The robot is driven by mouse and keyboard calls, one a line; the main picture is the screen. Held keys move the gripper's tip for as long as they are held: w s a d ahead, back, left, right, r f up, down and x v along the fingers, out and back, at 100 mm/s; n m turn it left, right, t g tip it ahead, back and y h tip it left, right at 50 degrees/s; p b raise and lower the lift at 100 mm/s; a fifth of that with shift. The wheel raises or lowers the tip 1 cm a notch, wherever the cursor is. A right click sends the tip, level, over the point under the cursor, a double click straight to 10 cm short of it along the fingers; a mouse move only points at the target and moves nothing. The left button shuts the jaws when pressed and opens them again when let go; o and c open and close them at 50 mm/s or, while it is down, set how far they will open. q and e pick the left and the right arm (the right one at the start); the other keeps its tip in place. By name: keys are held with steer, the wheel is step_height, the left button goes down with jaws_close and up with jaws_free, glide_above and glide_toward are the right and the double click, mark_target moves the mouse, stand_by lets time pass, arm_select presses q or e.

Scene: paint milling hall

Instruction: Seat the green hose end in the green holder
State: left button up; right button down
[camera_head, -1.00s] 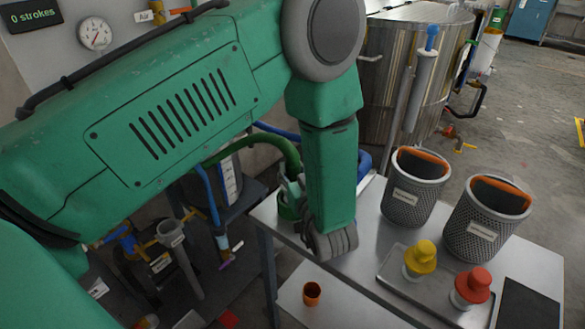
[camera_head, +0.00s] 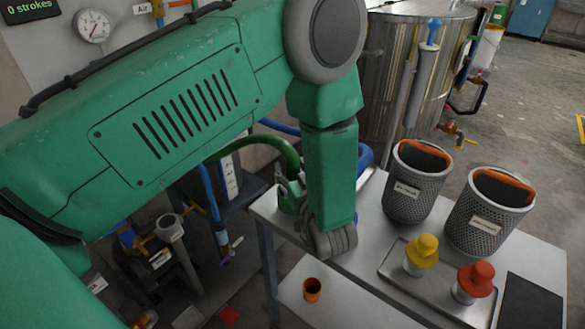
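My green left arm crosses the view from the left and bends down over the near left corner of the metal table. My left gripper (camera_head: 288,192) is largely hidden behind my own forearm and wrist; its fingertips cannot be made out. A green hose (camera_head: 270,143) arches from the left and runs down behind the forearm to the gripper. The green hose end is hidden there, so I cannot tell whether the fingers hold it. I cannot pick out the green holder with certainty. My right gripper is not in view.
The metal table (camera_head: 372,217) bears two mesh baskets (camera_head: 412,190) (camera_head: 484,222) and a tray (camera_head: 440,294) with yellow (camera_head: 423,250) and red (camera_head: 476,279) capped items. An orange cup (camera_head: 312,290) stands on the lower shelf. A steel tank (camera_head: 385,80) stands behind. Blue hoses run near my forearm.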

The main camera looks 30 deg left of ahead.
arm_select(q)
steer(key=shift+s+d, duration=0.1)
steer(key=shift+s+d, duration=0.15)
steer(key=shift+d, duration=0.1)
steer(key=v, duration=1.1)
steer(key=shift+d, duration=0.1)
